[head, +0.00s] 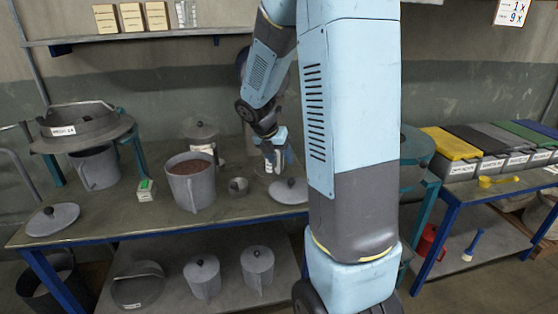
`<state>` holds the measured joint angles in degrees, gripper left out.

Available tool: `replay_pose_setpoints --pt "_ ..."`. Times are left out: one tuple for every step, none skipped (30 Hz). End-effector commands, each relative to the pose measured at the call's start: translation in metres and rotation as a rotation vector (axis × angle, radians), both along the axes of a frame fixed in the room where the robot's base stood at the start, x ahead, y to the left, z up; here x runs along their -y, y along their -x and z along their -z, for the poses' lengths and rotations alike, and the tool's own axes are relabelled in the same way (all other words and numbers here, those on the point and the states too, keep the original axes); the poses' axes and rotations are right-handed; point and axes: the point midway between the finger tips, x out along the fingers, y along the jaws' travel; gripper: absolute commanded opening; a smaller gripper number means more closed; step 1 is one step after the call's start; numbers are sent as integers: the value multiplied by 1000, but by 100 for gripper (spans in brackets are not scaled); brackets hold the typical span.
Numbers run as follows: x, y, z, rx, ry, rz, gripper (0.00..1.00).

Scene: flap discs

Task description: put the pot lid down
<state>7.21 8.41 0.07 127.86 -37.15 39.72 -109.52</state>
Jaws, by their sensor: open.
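My gripper (275,167) is open above the right part of the table, behind my arm's column. A grey round lid with a dark knob (287,194) lies flat on the table just below and in front of it, its right side hidden by my arm. The gripper looks apart from this lid, with nothing visible between its fingers. A second grey lid with a dark knob (52,219) lies at the table's left front corner. A large grey pot (193,188), open and filled with brown material, stands mid-table. I cannot tell which lid is the task's.
A small cup (238,187) stands between the large pot and my gripper. A lidded pot (203,140) is behind. The table's (120,222) front strip is clear.

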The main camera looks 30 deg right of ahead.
Motion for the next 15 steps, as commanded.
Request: replay_pose_setpoints --pt "-3 4 -8 24 -8 32 56" --pt "-5 6 -12 42 -15 63 56" --pt "-8 11 -19 72 -28 112 56" --pt "-11 16 -25 97 -40 157 56" --pt "-14 20 -32 128 -55 205 56" --pt "-18 27 -41 168 -76 277 56" --pt "-21 33 -48 200 -94 333 56" --pt "-25 39 -55 230 -112 391 56" --pt "-29 47 -63 270 -138 467 56" --pt "-33 53 -70 299 -158 522 56" --pt "-36 59 -76 329 -179 578 56" --pt "-41 68 -83 364 -208 654 56" --pt "-45 74 -89 391 -230 710 56" --pt "-48 80 -94 416 -252 765 56" --pt "-53 89 -101 450 -283 840 56"
